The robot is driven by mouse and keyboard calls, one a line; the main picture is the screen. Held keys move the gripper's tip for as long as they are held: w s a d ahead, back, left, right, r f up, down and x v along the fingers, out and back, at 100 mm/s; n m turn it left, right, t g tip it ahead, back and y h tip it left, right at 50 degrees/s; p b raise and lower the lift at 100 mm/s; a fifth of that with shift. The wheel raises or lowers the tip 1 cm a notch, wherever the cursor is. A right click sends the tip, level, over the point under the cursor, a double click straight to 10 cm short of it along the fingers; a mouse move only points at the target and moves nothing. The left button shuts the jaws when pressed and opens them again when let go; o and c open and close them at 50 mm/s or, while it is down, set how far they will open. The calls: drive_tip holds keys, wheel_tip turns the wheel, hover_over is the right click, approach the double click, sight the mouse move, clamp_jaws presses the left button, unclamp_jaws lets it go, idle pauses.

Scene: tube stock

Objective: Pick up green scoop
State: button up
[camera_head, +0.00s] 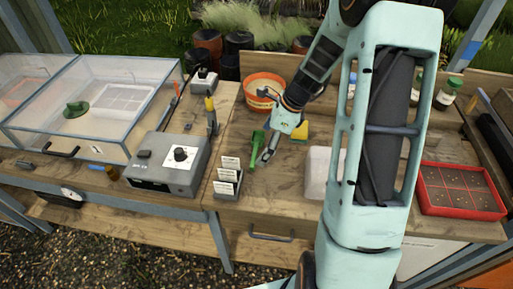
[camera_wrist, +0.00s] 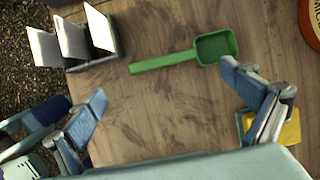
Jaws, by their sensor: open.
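The green scoop (camera_head: 253,152) lies on the wooden bench in the head view, just left of my gripper (camera_head: 269,148). In the wrist view the scoop (camera_wrist: 165,62) lies flat, its square bowl at upper right and its handle pointing left. My gripper (camera_wrist: 163,87) is open and empty in the wrist view, its two blue-padded fingers spread wide. The scoop shows beyond the fingertips, apart from them, and all of it is visible there.
A card holder (camera_head: 228,184) with white cards stands left of the scoop. An orange pot (camera_head: 264,87) is behind it, and a yellow and green sponge (camera_head: 300,131) is to the right. A grey box with a dial (camera_head: 168,166) stands further left. Bare wood surrounds the scoop.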

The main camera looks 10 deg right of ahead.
sight(253, 154)
drive_tip(key=shift+w+p+x, duration=0.15)
drive_tip(key=shift+p+x, duration=0.05)
drive_tip(key=shift+x, duration=1.15)
drive_tip(key=shift+w+p+x, duration=0.15)
drive_tip(key=shift+w+x, duration=0.05)
drive_tip(key=shift+x, duration=1.15)
drive_tip(key=shift+a+r, duration=0.1)
drive_tip(key=c, duration=1.1)
drive_tip(key=shift+c, duration=0.2)
drive_tip(key=shift+r, duration=0.45)
wheel_tip(253, 154, up, 2)
drive_tip(key=shift+r, duration=0.25)
drive_tip(key=s+d+r+b, duration=0.1)
drive_tip(key=s+d+r, duration=0.5)
drive_tip(key=s+r, duration=0.3)
drive_tip(key=s, duration=0.3)
drive_tip(key=shift+s+r, duration=0.3)
drive_tip(key=shift+s, duration=0.1)
